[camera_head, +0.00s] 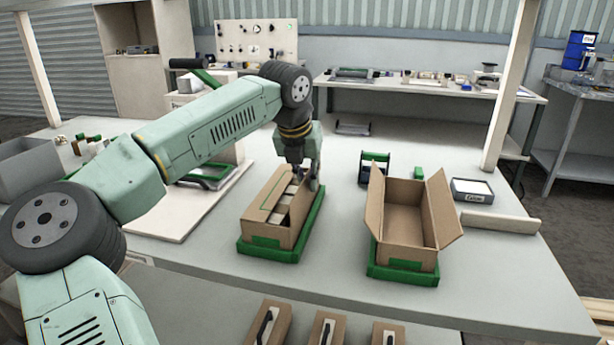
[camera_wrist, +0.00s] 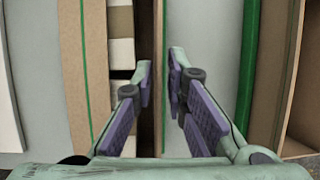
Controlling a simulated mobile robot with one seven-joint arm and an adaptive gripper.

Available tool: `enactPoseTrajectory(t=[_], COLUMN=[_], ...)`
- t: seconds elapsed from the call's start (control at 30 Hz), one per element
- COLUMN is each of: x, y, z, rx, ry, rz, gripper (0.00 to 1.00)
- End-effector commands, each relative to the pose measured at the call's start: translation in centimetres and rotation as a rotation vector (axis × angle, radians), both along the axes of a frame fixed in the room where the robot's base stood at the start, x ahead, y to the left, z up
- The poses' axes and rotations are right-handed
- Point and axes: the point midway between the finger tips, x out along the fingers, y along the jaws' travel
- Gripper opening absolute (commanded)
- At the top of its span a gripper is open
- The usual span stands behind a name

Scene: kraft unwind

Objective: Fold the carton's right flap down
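The left carton (camera_head: 271,236) is brown, sits in a green tray (camera_head: 268,254) and holds white items (camera_wrist: 122,55). Its left flap (camera_head: 263,197) lies folded inward over part of the opening; it also shows in the wrist view (camera_wrist: 92,80). A thin brown panel (camera_wrist: 158,110), the carton's right side or upright flap seen edge-on, runs between my fingers; I cannot tell which. My gripper (camera_wrist: 163,70) is partly open, one finger on each side of this panel, with a small gap on the right. In the head view my gripper (camera_head: 303,180) is at the carton's far right part, hiding some of it.
A second open, empty carton (camera_head: 406,222) stands in a green tray (camera_head: 402,273) to the right, flaps spread. A labelled box (camera_head: 472,190) and a board (camera_head: 500,222) lie beyond it. Several handled brown boxes (camera_head: 326,328) are in front. Bare table separates the cartons.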

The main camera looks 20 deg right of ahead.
Motion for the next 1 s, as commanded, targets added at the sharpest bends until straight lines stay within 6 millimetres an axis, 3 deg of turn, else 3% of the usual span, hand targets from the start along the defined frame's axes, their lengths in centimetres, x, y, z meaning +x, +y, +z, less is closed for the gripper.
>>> enactPoseTrajectory(t=[0.17,0.7,1.0], x=[0.0,0.04,0.44], y=[0.0,0.06,0.6], z=[0.03,0.04,0.05], rx=[0.0,-0.007,-0.108], ry=[0.0,0.005,0.072], rz=[0.0,0.001,0.003], gripper=[0.0,0.0,0.0])
